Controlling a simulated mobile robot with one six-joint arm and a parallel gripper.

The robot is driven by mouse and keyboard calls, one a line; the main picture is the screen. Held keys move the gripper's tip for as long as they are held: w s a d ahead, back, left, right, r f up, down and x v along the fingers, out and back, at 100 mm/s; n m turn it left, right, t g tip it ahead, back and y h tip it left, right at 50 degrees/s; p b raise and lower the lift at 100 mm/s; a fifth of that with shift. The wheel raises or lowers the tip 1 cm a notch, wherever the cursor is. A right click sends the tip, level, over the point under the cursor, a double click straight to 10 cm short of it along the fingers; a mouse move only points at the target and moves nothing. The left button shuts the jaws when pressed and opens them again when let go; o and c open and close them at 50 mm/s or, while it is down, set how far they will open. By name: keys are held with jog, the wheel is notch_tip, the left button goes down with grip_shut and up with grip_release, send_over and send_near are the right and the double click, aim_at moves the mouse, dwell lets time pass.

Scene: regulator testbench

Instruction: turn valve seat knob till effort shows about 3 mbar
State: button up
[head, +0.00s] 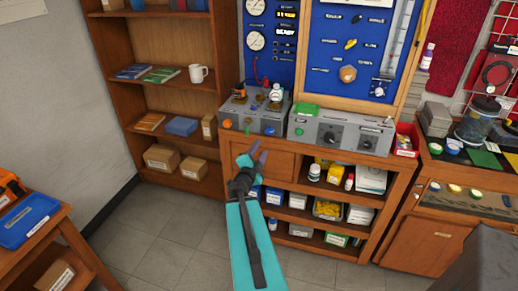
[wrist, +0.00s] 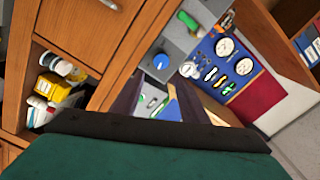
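My gripper (head: 255,153) is open and empty in front of the wooden bench, a little below and left of the blue knob (head: 269,130). The blue knob sits on the front of the left grey unit (head: 252,128). It also shows in the wrist view (wrist: 160,61), beyond and between the two dark fingers, apart from them. The right grey unit (head: 348,131) has two black knobs (head: 329,137). No label naming the valve seat knob is legible. Two round white gauges (head: 256,40) hang on the blue panel; their readings are too small to tell.
A bookshelf (head: 160,95) with a white mug (head: 198,73) stands left of the bench. Open shelves below the bench hold bottles and boxes. A side table with a blue tray (head: 28,220) is at the left. The tiled floor (head: 165,225) is clear.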

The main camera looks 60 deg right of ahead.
jog(key=shift+s+a+r+p, duration=0.15)
jog(key=shift+a+p, duration=0.4)
jog(key=shift+p, duration=1)
